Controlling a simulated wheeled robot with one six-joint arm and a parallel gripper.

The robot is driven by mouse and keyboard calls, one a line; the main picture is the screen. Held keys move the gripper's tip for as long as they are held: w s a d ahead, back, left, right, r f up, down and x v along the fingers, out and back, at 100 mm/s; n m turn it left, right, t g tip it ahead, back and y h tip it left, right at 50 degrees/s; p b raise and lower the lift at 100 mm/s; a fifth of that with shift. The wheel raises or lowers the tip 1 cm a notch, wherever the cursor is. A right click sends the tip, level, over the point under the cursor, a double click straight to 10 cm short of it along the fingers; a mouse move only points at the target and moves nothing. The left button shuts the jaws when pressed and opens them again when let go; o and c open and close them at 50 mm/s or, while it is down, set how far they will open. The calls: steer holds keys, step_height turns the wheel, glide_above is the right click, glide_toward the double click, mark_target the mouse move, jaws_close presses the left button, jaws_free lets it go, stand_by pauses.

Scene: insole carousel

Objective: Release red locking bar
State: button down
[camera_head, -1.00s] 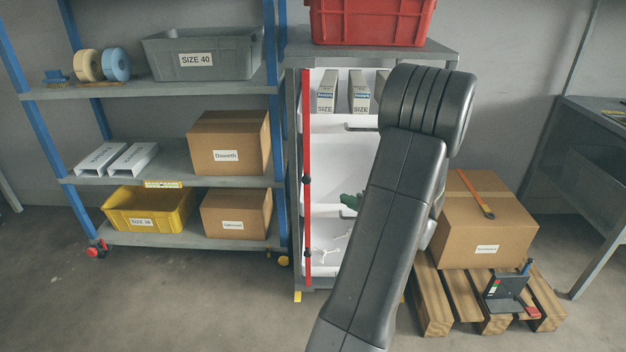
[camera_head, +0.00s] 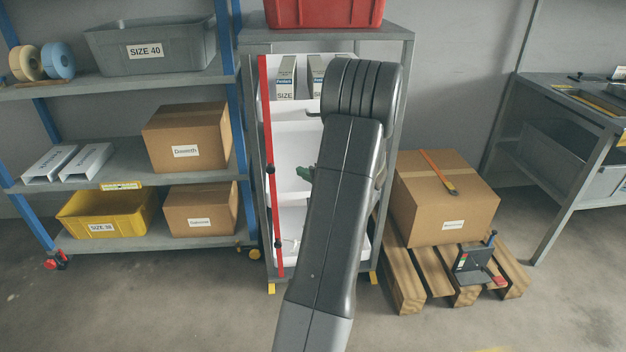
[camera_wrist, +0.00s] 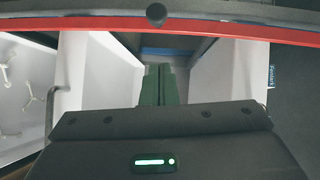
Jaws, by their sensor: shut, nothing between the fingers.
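The red locking bar (camera_head: 269,150) stands upright along the left front of the white cabinet, with black knobs on it. In the wrist view the bar (camera_wrist: 90,22) runs across the top of the picture, with one black knob (camera_wrist: 156,14) near the middle. My gripper's green fingers (camera_wrist: 159,85) are together and empty, pointing toward the bar, with a gap in the picture between tips and bar. In the head view a green part of my gripper (camera_head: 305,173) shows just right of the bar; my arm hides the rest and much of the cabinet front.
The grey-framed cabinet (camera_head: 398,90) has white shelves with boxes (camera_head: 286,80) and a red crate (camera_head: 325,12) on top. A blue-post shelf rack stands close on its left. A carton (camera_head: 440,205) on a wooden pallet (camera_head: 405,285) stands at its right. The floor in front is clear.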

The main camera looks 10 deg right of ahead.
mark_target(268, 171)
steer(key=w+a+f, duration=0.1)
steer(key=w+a, duration=0.2)
steer(key=a, duration=0.3)
steer(key=shift+b, duration=0.35)
steer(key=a+b, duration=0.2)
steer(key=b, duration=0.1)
steer(key=a+b, duration=0.1)
steer(key=shift+a+f, duration=0.2)
steer(key=shift+f, duration=0.1)
steer(key=shift+a+r+b, duration=0.35)
steer(key=shift+a+b, duration=0.35)
